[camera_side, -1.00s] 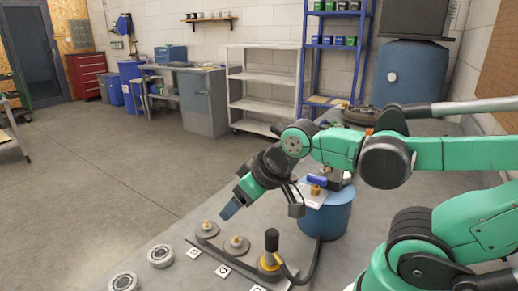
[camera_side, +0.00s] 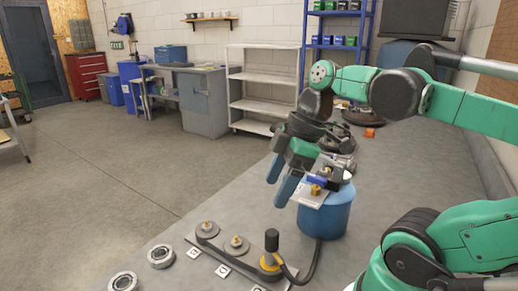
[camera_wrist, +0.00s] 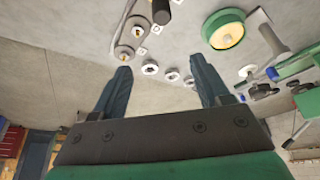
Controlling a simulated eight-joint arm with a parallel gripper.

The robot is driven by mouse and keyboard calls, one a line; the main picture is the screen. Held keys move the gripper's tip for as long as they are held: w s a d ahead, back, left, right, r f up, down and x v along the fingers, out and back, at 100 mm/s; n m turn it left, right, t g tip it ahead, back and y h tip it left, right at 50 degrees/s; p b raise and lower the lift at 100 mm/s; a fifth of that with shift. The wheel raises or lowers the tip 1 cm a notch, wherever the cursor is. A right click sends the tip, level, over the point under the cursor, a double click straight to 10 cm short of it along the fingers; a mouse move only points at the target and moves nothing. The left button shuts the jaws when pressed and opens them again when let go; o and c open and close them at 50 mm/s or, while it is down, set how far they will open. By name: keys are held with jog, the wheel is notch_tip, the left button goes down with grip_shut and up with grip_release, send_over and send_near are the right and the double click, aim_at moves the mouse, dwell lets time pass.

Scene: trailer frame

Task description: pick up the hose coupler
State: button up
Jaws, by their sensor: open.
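What looks like the hose coupler (camera_side: 271,247) stands upright at the right end of a plate at the table's front. It has a dark cylindrical top and a yellow collar, and a dark hose runs from it towards the blue drum. A dark cylinder, probably the same coupler (camera_wrist: 161,12), shows at the top edge of the wrist view. My gripper (camera_side: 278,190) is open and empty, fingers pointing down, above and behind the coupler.
The plate carries two grey round bases with brass studs (camera_side: 236,243). Metal rings (camera_side: 161,256) lie left of it. The blue drum (camera_side: 325,217), with a brass fitting and blue-handled part on top, stands close right of my gripper. Bare table lies further right.

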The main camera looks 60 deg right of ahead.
aim_at(274, 232)
jog(key=shift+n+y, duration=0.3)
jog(key=shift+n, duration=0.4)
jog(key=f, duration=0.7)
jog(key=shift+s, duration=0.35)
jog(key=shift+x, duration=2.85)
grip_shut()
